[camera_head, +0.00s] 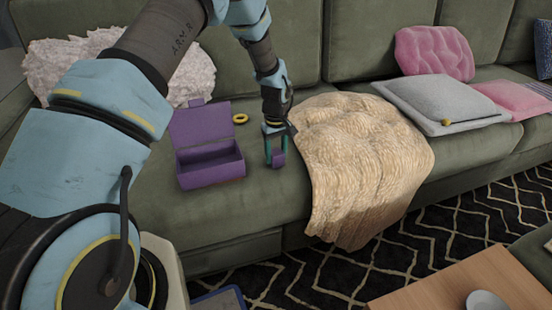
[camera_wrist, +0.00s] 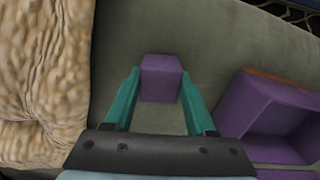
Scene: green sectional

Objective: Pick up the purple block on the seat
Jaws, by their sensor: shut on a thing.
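The purple block (camera_wrist: 161,78) is between the two teal fingers of my gripper (camera_wrist: 160,90) in the wrist view. My gripper is shut on it. In the head view the block (camera_head: 279,159) shows at the fingertips of my gripper (camera_head: 276,158), at the green sofa seat (camera_head: 255,201). I cannot tell whether the block touches the seat or is slightly above it.
An open purple box (camera_head: 212,169) stands just left of my gripper, its lid up. A yellow ring (camera_head: 240,118) lies behind it on the seat. A beige throw (camera_head: 360,160) drapes over the seat to the right. A grey cushion (camera_head: 430,100) lies farther right.

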